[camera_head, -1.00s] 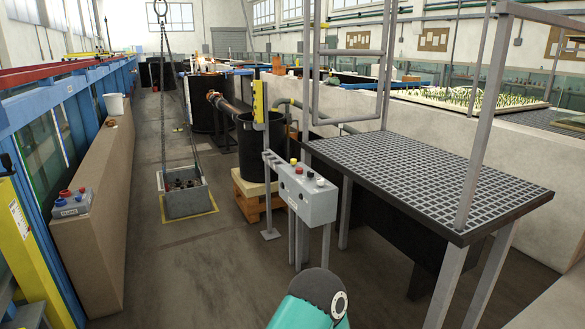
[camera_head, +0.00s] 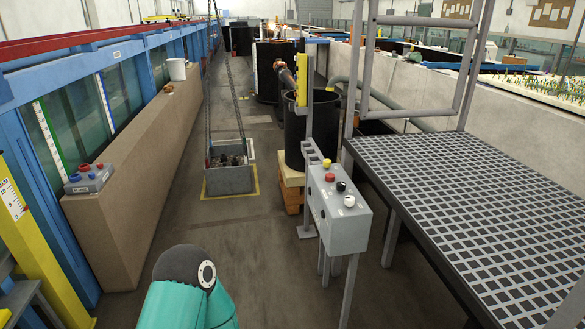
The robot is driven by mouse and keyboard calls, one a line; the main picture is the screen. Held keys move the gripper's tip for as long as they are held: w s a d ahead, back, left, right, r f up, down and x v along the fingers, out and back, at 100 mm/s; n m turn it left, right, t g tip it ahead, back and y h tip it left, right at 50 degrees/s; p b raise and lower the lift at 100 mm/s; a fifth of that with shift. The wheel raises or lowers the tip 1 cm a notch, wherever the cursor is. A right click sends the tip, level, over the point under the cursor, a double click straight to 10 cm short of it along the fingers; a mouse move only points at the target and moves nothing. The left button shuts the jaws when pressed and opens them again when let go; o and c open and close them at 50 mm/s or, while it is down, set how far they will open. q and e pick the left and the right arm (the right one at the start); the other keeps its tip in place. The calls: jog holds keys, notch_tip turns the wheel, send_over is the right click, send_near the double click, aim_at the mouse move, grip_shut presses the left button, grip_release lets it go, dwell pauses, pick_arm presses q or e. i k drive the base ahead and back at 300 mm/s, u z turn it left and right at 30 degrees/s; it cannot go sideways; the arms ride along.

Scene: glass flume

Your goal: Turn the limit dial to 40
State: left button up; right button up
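A grey control box (camera_head: 338,208) stands on posts at centre right. Its sloped top carries a yellow knob (camera_head: 327,163), a red knob (camera_head: 330,177), a black knob (camera_head: 341,186) and a white knob (camera_head: 349,201). A second small grey box (camera_head: 90,179) with red and blue knobs sits on the tan ledge at the left. I cannot tell which knob, if any, is the limit dial, and no scale or number is legible on either box. A teal link of my arm shows at the bottom. Neither gripper is in view.
A grating-topped platform (camera_head: 480,200) with grey rails fills the right. A grey crate (camera_head: 229,181) hangs on chains or rests at the floor, mid-aisle. A black barrel (camera_head: 305,125) stands on a wooden pallet. The tan ledge (camera_head: 150,150) runs along the left. The aisle floor (camera_head: 250,250) between is clear.

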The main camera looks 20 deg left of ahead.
aim_at(341, 185)
jog(key=u, duration=0.5)
jog(key=i, duration=1.3)
jog(key=u, duration=0.5)
